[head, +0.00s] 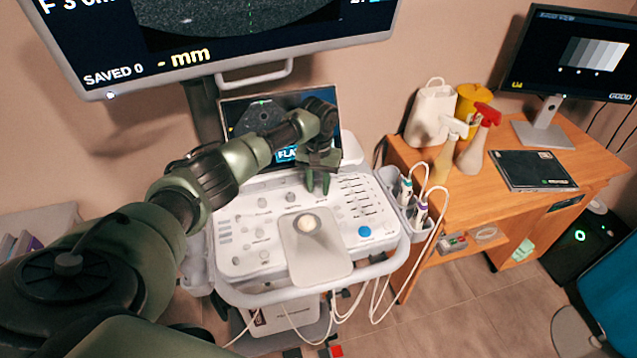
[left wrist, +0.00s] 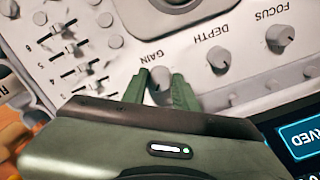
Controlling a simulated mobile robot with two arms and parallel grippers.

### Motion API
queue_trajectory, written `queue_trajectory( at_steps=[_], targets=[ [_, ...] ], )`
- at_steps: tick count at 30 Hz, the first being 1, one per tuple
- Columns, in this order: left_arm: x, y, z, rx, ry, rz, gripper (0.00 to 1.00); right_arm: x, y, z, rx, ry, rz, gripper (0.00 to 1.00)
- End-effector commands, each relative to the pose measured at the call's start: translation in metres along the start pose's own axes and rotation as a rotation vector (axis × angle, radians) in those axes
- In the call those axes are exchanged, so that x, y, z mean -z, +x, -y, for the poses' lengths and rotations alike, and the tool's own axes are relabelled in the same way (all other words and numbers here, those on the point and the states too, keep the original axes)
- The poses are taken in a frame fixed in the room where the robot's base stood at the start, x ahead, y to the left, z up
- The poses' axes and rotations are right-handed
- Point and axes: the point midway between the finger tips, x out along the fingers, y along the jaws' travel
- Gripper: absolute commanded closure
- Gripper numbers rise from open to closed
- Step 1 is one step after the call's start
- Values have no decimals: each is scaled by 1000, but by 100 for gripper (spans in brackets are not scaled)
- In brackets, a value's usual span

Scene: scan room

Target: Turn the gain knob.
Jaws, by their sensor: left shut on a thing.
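The gain knob (left wrist: 160,84) is a grey-white round knob labelled GAIN on the white console panel. In the left wrist view it sits between the two green fingers of my left gripper (left wrist: 161,90), which are shut on it. In the head view my left gripper (head: 318,182) reaches down to the upper middle of the console (head: 232,262), and its fingers hide the knob there. My right gripper is not in view.
The depth knob (left wrist: 218,58) and focus knob (left wrist: 279,37) stand beside the gain knob, with sliders (left wrist: 70,50) on its other side. A small screen (head: 240,118) rises behind the console. Probes (head: 420,208) hang at its right, near a wooden desk (head: 510,210).

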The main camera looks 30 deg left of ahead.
Motion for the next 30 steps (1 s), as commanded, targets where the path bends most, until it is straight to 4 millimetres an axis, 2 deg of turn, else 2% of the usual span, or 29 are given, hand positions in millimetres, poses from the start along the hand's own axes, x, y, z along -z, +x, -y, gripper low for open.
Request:
queue_trajectory(
  at_steps=[17,18,19,20,30],
  targets=[
    [1,-1,0,-1,38,-3,100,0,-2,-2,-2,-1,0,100],
    [1,-2,0,-1,38,-3,60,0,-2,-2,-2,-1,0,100],
    [1,-2,0,-1,38,-3,52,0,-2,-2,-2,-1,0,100],
    [1,-1,0,-1,38,-3,50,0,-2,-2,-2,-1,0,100],
    [1,-3,0,-1,38,-2,50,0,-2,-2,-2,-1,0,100]
  ],
)
